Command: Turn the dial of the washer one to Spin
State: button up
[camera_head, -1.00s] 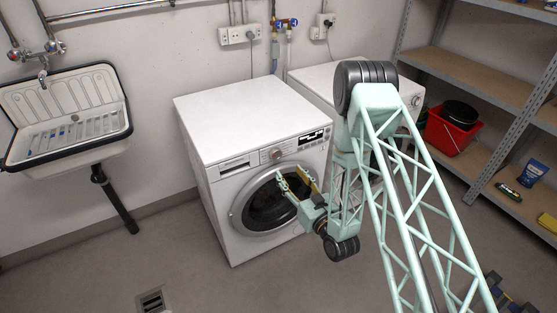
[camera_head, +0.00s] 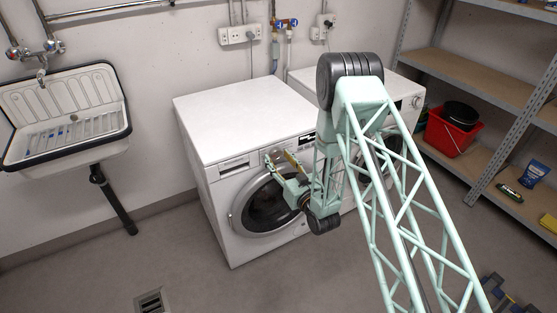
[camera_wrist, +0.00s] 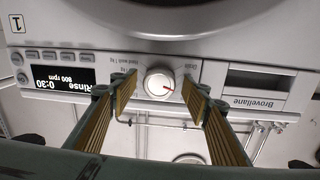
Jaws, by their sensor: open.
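The front-left washer (camera_head: 240,120) is white, with a round door and a control panel above it. Its round white dial (camera_wrist: 160,84) shows in the wrist view, where the panel appears upside down. The dial's red mark points right and slightly down in that picture. The lit display (camera_wrist: 63,78) reads "Rinse", 800 rpm and 0:30. My gripper (camera_head: 278,160) is open in front of the panel. In the wrist view its two fingers stand on either side of the dial, with visible gaps. Contact with the panel cannot be told.
A second white machine (camera_head: 300,76) stands close on the right, partly hidden by my arm. The washer's door (camera_head: 262,208) lies below the panel. A sink (camera_head: 65,115) hangs at left. Shelves (camera_head: 450,65) and a red bucket (camera_head: 447,133) stand at right.

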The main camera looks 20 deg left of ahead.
jog(key=shift+c, duration=0.4)
jog(key=c, duration=0.8)
jog(key=shift+f+n+b, duration=0.1)
jog(key=shift+n+b, duration=0.3)
jog(key=shift+b, duration=0.15)
jog(key=shift+f+n+b, duration=0.1)
jog(key=shift+n+b, duration=0.95)
jog(key=shift+n, duration=0.05)
jog(key=shift+w+n+b, duration=0.1)
jog(key=shift+n+b, duration=0.75)
jog(key=shift+n, duration=0.55)
